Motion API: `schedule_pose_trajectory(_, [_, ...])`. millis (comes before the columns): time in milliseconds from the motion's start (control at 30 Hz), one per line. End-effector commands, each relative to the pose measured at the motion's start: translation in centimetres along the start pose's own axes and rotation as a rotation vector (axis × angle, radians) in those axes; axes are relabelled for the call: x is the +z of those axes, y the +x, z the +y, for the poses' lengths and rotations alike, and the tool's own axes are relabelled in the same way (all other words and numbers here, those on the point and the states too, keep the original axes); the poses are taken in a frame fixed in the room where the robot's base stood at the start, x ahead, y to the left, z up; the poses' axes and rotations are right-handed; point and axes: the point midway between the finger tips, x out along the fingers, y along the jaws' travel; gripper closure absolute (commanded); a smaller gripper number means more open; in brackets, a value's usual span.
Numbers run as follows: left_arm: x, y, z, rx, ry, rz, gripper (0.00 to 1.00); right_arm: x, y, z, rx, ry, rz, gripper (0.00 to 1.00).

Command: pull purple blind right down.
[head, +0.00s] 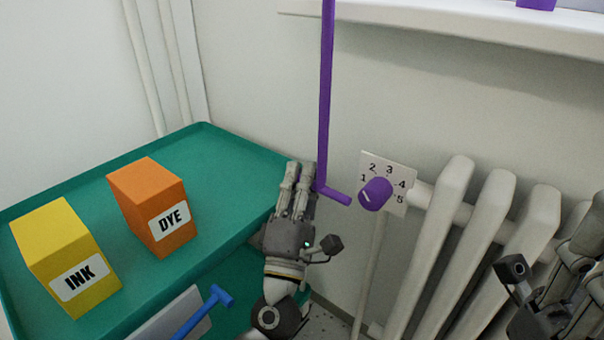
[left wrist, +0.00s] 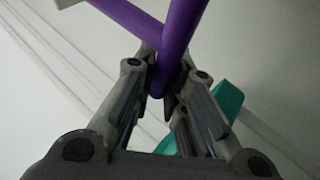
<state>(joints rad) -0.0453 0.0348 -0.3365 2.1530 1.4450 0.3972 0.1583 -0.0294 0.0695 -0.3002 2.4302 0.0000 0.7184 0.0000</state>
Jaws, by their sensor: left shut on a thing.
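A long purple rod (head: 326,90) hangs down from the top of the head view. A short purple crosspiece at its lower end points right. My left gripper (head: 303,168) is at the rod's lower end, shut on it. In the left wrist view the purple rod (left wrist: 180,30) meets another purple bar between the fingertips of my left gripper (left wrist: 158,88). The blind itself is not clearly in view. My right gripper (head: 580,245) is partly cut off at the right edge; its finger state is unclear.
A white radiator (head: 430,240) with a purple knob (head: 375,194) on a numbered plate stands right of the rod. A green cart (head: 235,160) holds an orange DYE box (head: 150,200) and a yellow INK box (head: 60,245). A white sill (head: 450,17) juts out above.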

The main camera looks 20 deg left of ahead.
Motion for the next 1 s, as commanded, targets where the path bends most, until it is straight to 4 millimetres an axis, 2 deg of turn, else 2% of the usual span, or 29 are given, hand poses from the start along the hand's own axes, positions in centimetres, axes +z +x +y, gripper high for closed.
schedule_pose_trajectory(33, [-0.18,-0.56,-0.94,-0.003,0.0,-0.001,1.0,-0.11,-0.15,-0.07,-0.005,-0.002,0.016,0.65])
schedule_pose_trajectory(133, [-0.29,-0.83,-1.39,-0.003,0.0,-0.001,1.0,-0.18,0.28,-0.12,-0.012,-0.004,0.031,0.65])
schedule_pose_trajectory(533, [-0.29,-0.85,-1.4,-0.002,-0.001,-0.001,1.0,-0.22,0.69,-0.14,-0.015,-0.005,0.037,0.65])
schedule_pose_trajectory(567, [-0.29,-0.85,-1.39,-0.002,-0.001,-0.001,0.83,-0.22,0.68,-0.15,-0.015,-0.005,0.037,0.65])
schedule_pose_trajectory(700, [-0.3,-0.83,-1.36,-0.001,-0.001,-0.001,0.65,-0.23,0.68,-0.15,-0.016,-0.005,0.037,0.65])
schedule_pose_trajectory(1000, [-0.32,-0.86,-1.33,0.0,0.0,-0.001,0.65,-0.17,0.64,-0.13,-0.015,-0.005,0.035,0.65])
